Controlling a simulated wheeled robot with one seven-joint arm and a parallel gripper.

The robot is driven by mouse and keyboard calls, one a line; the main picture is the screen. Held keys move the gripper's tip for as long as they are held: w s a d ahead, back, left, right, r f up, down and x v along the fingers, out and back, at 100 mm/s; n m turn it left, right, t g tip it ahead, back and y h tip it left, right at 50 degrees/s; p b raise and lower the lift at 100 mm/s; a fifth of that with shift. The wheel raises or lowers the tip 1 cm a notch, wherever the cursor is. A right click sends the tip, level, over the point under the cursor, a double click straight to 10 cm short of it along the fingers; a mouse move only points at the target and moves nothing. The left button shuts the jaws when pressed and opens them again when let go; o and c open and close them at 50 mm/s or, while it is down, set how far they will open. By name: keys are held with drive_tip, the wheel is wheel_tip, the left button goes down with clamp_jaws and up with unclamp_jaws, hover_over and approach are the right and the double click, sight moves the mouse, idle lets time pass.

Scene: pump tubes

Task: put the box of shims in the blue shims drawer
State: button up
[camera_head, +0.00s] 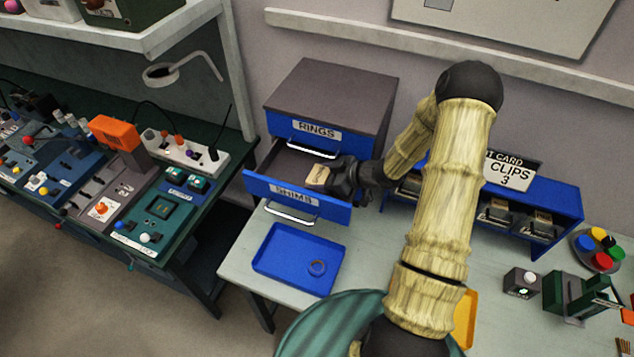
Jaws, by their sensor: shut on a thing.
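The blue shims drawer (283,196) is pulled open below the shut rings drawer (309,136), in a dark-topped cabinet (334,88). The box of shims (317,177) is a small tan box with a dark label. My gripper (331,178) comes in from the right and is shut on the box. The box is at the right part of the open drawer, seen over its inside. I cannot tell whether it touches the drawer floor. My gripper and wrist hide the drawer's right side.
A blue rack (567,205) with a clips sign (507,172) stands to the right. A green workbench (215,190) with devices is at left. Table space right of the tray is partly clear.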

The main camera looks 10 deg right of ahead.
drive_tip(key=shift+w+a+f, duration=0.25)
drive_tip(key=shift+f, duration=0.3)
drive_tip(key=shift+r, duration=0.15)
drive_tip(key=shift+f, duration=0.2)
drive_tip(key=o, duration=1)
drive_tip(key=shift+r, duration=0.1)
